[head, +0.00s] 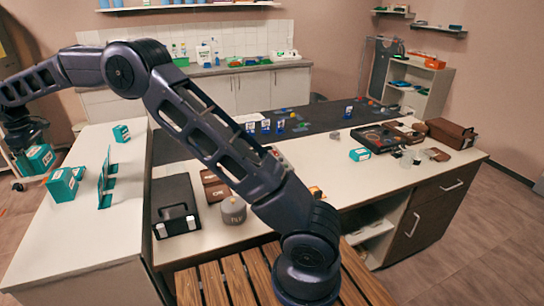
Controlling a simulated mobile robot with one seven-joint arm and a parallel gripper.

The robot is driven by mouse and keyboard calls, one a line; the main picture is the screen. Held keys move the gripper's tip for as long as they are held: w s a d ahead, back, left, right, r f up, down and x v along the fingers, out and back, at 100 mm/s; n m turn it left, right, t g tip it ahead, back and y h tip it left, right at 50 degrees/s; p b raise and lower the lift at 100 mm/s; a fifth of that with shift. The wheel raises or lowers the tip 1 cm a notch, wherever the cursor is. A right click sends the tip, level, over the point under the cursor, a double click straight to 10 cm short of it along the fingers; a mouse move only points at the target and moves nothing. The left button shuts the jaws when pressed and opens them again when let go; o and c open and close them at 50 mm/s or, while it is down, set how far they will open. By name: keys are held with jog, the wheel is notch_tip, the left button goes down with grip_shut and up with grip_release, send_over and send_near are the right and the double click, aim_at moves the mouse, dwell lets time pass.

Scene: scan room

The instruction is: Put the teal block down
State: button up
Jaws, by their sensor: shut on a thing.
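My gripper (28,146) is at the far left of the head view, pointing down. It is shut on a teal block (41,158) with a pale label. The held block is by the left edge of the white counter (100,235). I cannot tell whether it touches a surface. The fingertips are small and partly hidden. A third teal block (121,133) sits farther back on the counter. Another small teal block (360,154) is on the right-hand worktop.
A thin teal upright piece (106,180) stands on the counter right of the blocks. The counter's front half is clear. A black case (174,203) and a grey round weight (233,210) sit on the middle worktop near my arm. A wooden slatted surface (240,280) is below.

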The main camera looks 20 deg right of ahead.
jog(key=w+d+f+m, duration=0.1)
jog(key=w+d+m, duration=0.1)
jog(key=w+d, duration=0.8)
jog(key=w+d+f+m, duration=0.1)
jog(key=w+d+m, duration=0.1)
jog(key=w+d, duration=0.8)
jog(key=w+d+f+m, duration=0.15)
jog(key=w+d, duration=0.35)
jog(key=d, duration=1)
jog(key=w+d+f+m, duration=0.1)
jog(key=w+d+m, duration=0.15)
jog(key=d, duration=1.15)
jog(key=w+d+m, duration=0.2)
jog(key=w+d, duration=0.1)
jog(key=d, duration=1.1)
jog(key=m, duration=0.7)
send_over(296, 150)
notch_tip(296, 150, down, 3)
notch_tip(296, 150, down, 20)
jog(key=shift+f, duration=0.15)
